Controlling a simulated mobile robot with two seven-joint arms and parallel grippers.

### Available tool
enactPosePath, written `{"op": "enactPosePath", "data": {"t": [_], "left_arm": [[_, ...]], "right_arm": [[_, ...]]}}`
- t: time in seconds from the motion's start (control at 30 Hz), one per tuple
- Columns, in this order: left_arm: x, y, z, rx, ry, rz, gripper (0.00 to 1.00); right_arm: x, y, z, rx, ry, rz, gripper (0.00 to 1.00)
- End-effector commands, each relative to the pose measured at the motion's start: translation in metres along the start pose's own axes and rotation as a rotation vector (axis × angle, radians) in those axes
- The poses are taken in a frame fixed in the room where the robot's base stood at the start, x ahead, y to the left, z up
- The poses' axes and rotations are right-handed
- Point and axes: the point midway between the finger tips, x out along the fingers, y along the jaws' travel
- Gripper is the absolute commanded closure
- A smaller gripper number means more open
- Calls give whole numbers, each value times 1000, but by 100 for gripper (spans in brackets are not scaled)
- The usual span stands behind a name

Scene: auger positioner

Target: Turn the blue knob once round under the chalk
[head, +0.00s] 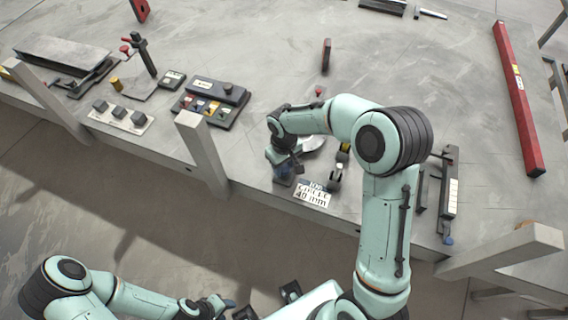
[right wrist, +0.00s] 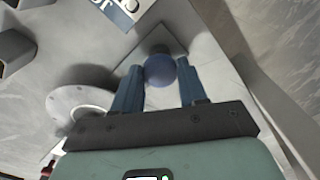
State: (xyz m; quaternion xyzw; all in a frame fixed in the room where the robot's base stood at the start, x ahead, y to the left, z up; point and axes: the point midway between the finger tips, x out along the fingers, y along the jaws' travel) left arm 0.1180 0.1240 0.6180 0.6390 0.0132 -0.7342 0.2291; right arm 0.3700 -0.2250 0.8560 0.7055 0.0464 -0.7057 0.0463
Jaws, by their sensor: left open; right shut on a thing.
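The blue knob (right wrist: 160,70) is a round ball on a square base plate in the right wrist view. My right gripper (right wrist: 160,88) has one blue finger on each side of it and is shut on it. In the head view my right gripper (head: 285,168) points down at the table's front edge and largely hides the knob. A pale round disc (right wrist: 85,103) lies beside the knob; it also shows partly behind my wrist in the head view (head: 313,143). I cannot make out the chalk. My left gripper (head: 222,303) is open, low and off the table.
A printed card (head: 314,193) reading "circle 40 mm" lies by the front edge. A button box (head: 212,101) and a block strip (head: 120,117) stand left. A long red bar (head: 517,100) lies at right. The table's back middle is mostly clear.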

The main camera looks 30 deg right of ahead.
Motion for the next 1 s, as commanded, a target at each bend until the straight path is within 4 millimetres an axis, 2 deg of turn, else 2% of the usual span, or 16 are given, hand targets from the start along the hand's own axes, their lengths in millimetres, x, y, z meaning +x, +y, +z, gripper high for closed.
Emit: {"op": "enactPosePath", "data": {"t": [0.27, 0.3, 0.37, 0.63, 0.77, 0.87, 1.0], "left_arm": [[0, 0, 0, 0, 0, 0, 56], [0, 0, 0, 0, 0, 0, 56], [0, 0, 0, 0, 0, 0, 56], [0, 0, 0, 0, 0, 0, 56], [-1, 0, 0, 0, 0, 0, 56], [-2, 1, -1, 0, 1, 0, 56], [-5, 2, -2, 1, 3, 1, 56]], "right_arm": [[-1, 0, 0, 0, 2, 1, 89], [-1, 0, 0, 0, 2, 1, 52], [-1, 0, 0, 0, 2, 1, 33], [0, 0, 0, 1, 1, 0, 33], [-8, 0, -1, 1, 2, 1, 33], [-22, 0, -1, 0, 5, 0, 33], [-54, 0, -2, 0, 8, 1, 33]]}}
